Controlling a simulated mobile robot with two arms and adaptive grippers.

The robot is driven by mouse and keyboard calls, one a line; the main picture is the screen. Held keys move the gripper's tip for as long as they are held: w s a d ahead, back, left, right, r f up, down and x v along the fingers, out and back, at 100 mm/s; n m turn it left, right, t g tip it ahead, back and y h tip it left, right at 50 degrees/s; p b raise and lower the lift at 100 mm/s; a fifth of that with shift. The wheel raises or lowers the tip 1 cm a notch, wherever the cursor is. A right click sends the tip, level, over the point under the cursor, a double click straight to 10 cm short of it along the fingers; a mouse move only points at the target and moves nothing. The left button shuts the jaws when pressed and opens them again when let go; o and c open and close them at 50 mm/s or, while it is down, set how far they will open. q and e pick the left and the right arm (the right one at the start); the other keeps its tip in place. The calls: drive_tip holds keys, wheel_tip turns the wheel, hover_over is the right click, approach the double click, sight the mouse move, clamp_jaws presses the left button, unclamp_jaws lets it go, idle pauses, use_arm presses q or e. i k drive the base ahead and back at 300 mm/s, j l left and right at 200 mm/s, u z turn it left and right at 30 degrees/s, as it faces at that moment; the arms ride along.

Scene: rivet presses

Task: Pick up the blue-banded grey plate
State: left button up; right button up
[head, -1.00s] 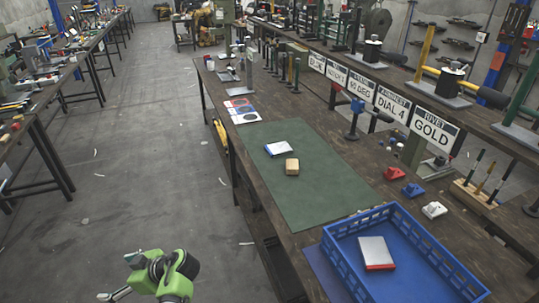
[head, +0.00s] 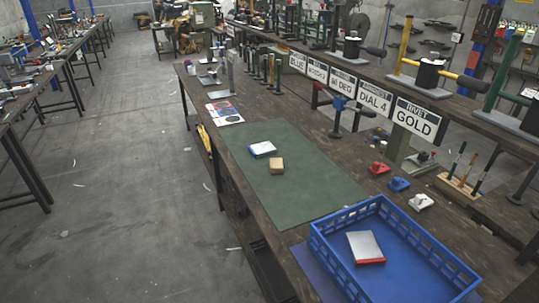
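The blue-banded grey plate (head: 262,149) lies flat on the green mat (head: 300,190), near its far left part. Its pale top faces up and a blue band shows along its left edge. A small tan block (head: 277,166) lies just in front of it, close to its near right side. Neither of my grippers is in view, and nothing is touching the plate.
A blue crate (head: 318,238) at the near end of the table holds a red-banded grey plate (head: 366,246). Red (head: 379,168), blue (head: 399,184) and white (head: 421,202) small pieces sit right of the mat. The mat is mostly clear.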

sight(265, 148)
drive_tip(key=i+j+z, duration=0.15)
drive_tip(key=z, duration=0.3)
drive_tip(key=i+j+z, duration=0.1)
drive_tip(key=j+z, duration=0.15)
drive_tip(key=z, duration=0.2)
drive_tip(key=i+j+z, duration=0.1)
drive_tip(key=j+z, duration=0.2)
drive_tip(key=z, duration=0.15)
